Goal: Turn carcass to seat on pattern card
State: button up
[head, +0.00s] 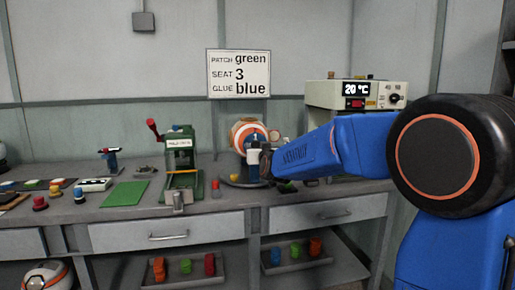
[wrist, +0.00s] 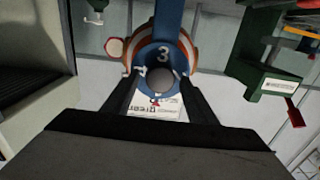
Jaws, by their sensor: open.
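The carcass (head: 247,130) is an orange and white ball on a round dark stand on the bench, partly hidden by my arm. In the wrist view the carcass (wrist: 188,45) faces me, with a blue band (wrist: 165,20) marked "3" and a blue ring around a grey round centre. My open gripper (wrist: 160,76) has one finger on each side of this ring; I cannot tell whether they touch it. In the head view my gripper (head: 265,162) is in front of the ball. The pattern card (head: 238,74) on the wall reads "patch green, seat 3, glue blue".
A green press (head: 181,155) with a red lever stands left of the carcass. A box (head: 357,95) showing 20 °C stands behind my arm. A green mat (head: 126,193) and several small coloured pieces lie at the left. Drawers and a shelf are below.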

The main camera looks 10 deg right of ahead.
jog(key=shift+w, duration=0.2)
grip_shut()
dwell(0.3)
